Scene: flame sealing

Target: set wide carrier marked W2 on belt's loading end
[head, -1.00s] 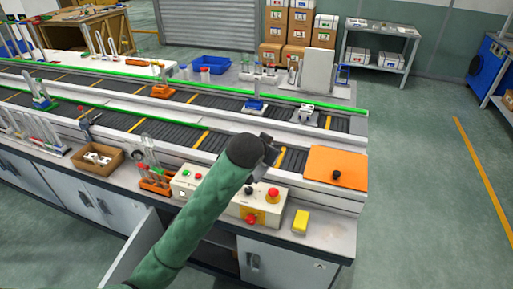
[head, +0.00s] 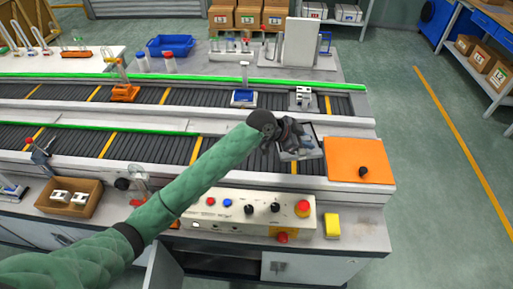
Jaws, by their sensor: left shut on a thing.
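My left gripper (head: 290,132) is shut on a pale, wide carrier (head: 307,149) with a dark and bluish inner part. The gripper hides part of it, and no W2 mark can be read. The carrier is over the right end of the near belt (head: 228,151), just left of the orange plate (head: 358,160). I cannot tell whether it touches the belt. My right gripper is not in view.
The far belt (head: 190,97) bears an orange carrier (head: 125,93), a blue one (head: 243,99) and a grey one (head: 303,99). In front stand a control box (head: 240,212) with a red button, a yellow block (head: 332,225) and a cardboard box (head: 72,197).

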